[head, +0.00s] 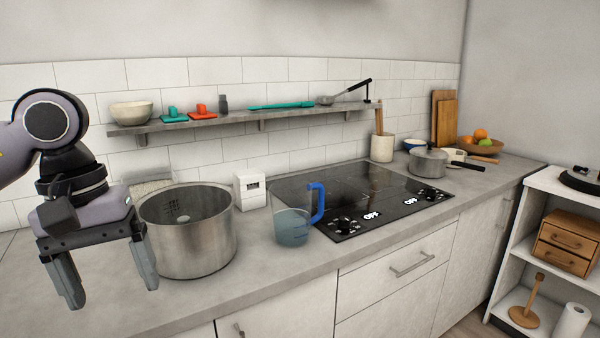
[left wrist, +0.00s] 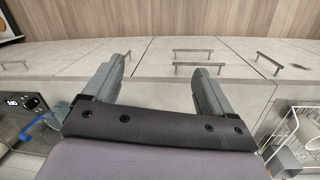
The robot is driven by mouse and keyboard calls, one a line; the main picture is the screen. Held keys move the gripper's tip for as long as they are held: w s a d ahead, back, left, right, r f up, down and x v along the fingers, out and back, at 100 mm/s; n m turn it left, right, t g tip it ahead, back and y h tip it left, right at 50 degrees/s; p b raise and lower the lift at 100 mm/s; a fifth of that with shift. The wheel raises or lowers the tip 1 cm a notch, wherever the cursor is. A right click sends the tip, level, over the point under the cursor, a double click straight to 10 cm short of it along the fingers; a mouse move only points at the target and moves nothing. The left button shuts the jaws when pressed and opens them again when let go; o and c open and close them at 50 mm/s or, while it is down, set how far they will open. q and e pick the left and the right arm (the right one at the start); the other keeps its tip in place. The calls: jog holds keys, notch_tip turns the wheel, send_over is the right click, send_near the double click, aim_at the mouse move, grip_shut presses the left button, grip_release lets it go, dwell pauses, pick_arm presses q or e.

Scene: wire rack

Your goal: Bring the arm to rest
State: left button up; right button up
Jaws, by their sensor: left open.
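My left gripper (head: 106,280) hangs at the left of the head view, fingers pointing down and spread apart, with nothing between them. It is in front of and to the left of the large steel pot (head: 190,240) on the counter. In the left wrist view the two fingers (left wrist: 158,85) also stand apart and empty, with cabinet fronts beyond them. My right gripper is in neither view.
The counter (head: 265,265) holds a measuring jug (head: 292,228) with a blue handle, a white box (head: 250,191), a black cooktop (head: 365,190) and a lidded saucepan (head: 428,162). A wall shelf (head: 240,122) runs above. A wire rack (left wrist: 290,135) shows at the lower right of the wrist view.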

pick_arm(q)
jog(key=s+d+f+n+g+h, duration=0.2)
jog(key=d+n+h, duration=0.4)
jog(key=d+h, duration=0.4)
jog(key=s+d+f+n+g+h, duration=0.25)
jog(key=d+n+h, duration=0.4)
jog(key=d, duration=0.45)
jog(key=w+a+f+m+t+y, duration=0.45)
jog(key=f+m+t, duration=0.25)
jog(key=m+t, duration=0.65)
jog(key=w+a+f+m+t+y, duration=0.4)
jog(key=f+m+t, duration=0.45)
jog(key=m, duration=1.05)
jog(key=s+a+f+n+g+y, duration=0.3)
jog(key=s+a+f+n, duration=0.2)
jog(key=f, duration=0.5)
jog(key=s+a+f+n+g+y, duration=0.3)
jog(key=s+f+n, duration=0.5)
jog(key=f, duration=0.3)
jog(key=shift+s+a+f+n+y, duration=0.15)
jog(key=shift+s+a+n+y, duration=0.35)
jog(key=shift+s+a, duration=0.45)
jog(key=shift+g, duration=0.25)
